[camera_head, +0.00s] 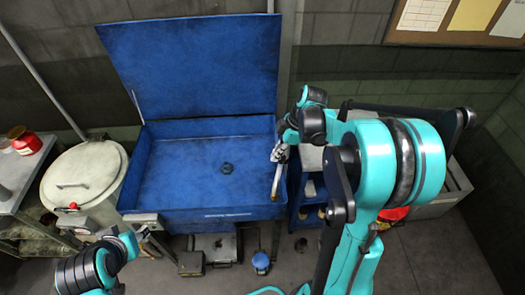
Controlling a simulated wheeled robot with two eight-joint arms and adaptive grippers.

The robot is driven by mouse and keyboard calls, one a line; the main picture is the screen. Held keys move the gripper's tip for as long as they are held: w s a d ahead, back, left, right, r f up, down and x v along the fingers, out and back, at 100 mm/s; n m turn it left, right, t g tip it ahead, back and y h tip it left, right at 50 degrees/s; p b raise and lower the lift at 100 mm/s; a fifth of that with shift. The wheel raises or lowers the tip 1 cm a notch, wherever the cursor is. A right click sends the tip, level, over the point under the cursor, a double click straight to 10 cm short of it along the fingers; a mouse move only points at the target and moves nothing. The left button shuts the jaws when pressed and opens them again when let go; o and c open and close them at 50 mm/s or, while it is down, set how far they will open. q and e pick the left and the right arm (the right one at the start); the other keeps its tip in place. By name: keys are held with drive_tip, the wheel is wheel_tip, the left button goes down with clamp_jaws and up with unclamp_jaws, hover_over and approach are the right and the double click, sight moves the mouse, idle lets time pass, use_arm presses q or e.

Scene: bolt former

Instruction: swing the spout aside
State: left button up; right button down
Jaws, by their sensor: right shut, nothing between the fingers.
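A blue wash basin (190,192) stands in the middle with its lid (195,62) raised against the wall. A slim tan and grey piece (276,182), seemingly the spout, lies over the basin's right side. My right gripper (279,155) is shut with nothing between its fingers, just above the upper end of this piece. I cannot tell whether they touch. My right arm hides part of the area right of the basin. My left gripper (143,234) is small and dark near the basin's front left corner, and its fingers are unclear.
A round lidded drum (84,172) stands left of the basin. A red jar (25,142) is on a bench at the far left. A dark round drain (227,168) is in the basin floor. A blue cart (308,190) stands to the right. The basin interior is otherwise clear.

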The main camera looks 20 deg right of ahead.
use_arm(q)
drive_tip(key=shift+w+a+f, duration=0.1)
drive_tip(key=shift+a+f, duration=0.15)
drive_tip(key=shift+f, duration=0.15)
use_arm(e)
drive_tip(key=s+d, duration=0.3)
drive_tip(key=d, duration=0.2)
drive_tip(key=shift+s+d, duration=0.25)
drive_tip(key=shift+d, duration=0.15)
drive_tip(key=shift+d, duration=0.1)
use_arm(q)
drive_tip(key=p+v, duration=0.1)
drive_tip(key=v, duration=0.2)
drive_tip(key=shift+a+f, duration=0.1)
drive_tip(key=shift+f, duration=0.1)
use_arm(e)
wheel_tip(320, 180, up, 10)
drive_tip(key=a, duration=0.1)
drive_tip(key=shift+w, duration=0.1)
